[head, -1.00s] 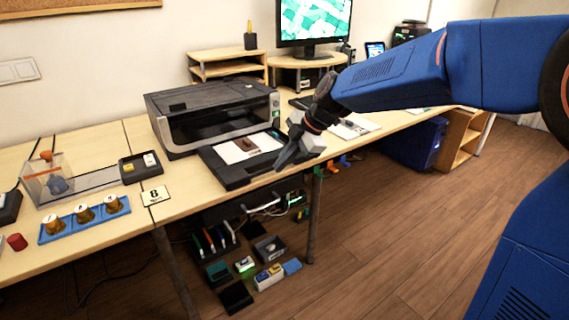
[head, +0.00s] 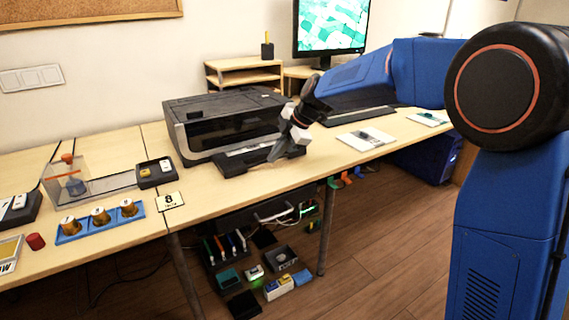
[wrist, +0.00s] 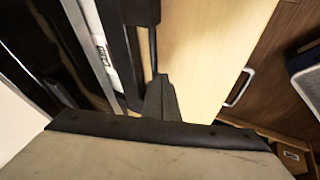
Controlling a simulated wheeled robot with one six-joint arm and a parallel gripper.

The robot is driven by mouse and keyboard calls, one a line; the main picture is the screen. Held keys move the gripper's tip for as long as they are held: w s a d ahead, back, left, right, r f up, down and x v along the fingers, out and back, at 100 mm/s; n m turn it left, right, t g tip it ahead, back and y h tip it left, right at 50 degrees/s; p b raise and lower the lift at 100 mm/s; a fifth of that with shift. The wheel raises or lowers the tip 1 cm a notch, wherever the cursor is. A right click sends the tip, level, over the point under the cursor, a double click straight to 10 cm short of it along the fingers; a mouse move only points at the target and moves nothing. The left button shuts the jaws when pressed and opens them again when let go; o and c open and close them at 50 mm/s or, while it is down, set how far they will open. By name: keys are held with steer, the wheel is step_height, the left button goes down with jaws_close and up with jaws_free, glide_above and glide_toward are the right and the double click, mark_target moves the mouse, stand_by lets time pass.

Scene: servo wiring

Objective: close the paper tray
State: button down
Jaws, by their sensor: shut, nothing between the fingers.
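The black paper tray (head: 235,168) sticks out a short way from the front of the dark printer (head: 222,125). A strip of white paper (head: 240,152) shows on it. My gripper (head: 274,154) is shut and empty, fingers pointing down at the tray's front edge, right of its middle. In the wrist view the shut fingertips (wrist: 160,92) are close beside the black tray edge (wrist: 128,55), with the paper (wrist: 98,40) beyond it. I cannot tell for sure whether they touch the tray.
The table (head: 225,200) in front of the tray is clear. A card marked 8 (head: 170,200) and a small black box (head: 157,172) lie to the left. A keyboard (head: 360,116) and a white sheet (head: 366,138) lie to the right. A monitor (head: 330,28) stands behind.

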steer(key=w+a, duration=0.2)
steer(key=w, duration=0.1)
steer(key=shift+w, duration=0.1)
steer(key=shift+w+a+r, duration=0.1)
steer(key=shift+w+a, duration=0.1)
stand_by(0.3)
